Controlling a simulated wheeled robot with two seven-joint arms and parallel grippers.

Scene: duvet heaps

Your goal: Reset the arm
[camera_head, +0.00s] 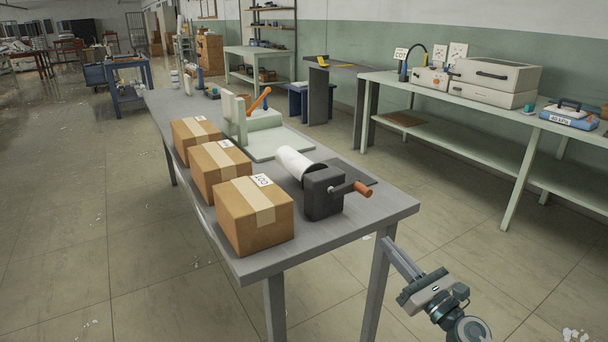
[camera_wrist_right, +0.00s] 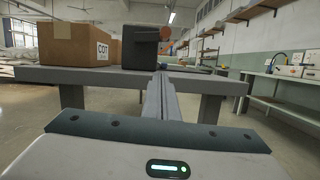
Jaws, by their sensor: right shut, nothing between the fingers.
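My right gripper (camera_head: 402,262) is in the lower right of the head view, beside the near right corner of the grey table (camera_head: 345,232). Its fingers are shut together with nothing between them. In the right wrist view the closed fingers (camera_wrist_right: 160,100) point forward toward the table's edge. Whether they touch the table, I cannot tell. My left gripper is in neither view.
Three cardboard boxes (camera_head: 254,215) stand in a row along the table's left side. A dark device with a white roll and orange-handled crank (camera_head: 322,194) stands beside the nearest box. A green bench (camera_head: 470,118) with equipment runs along the right wall.

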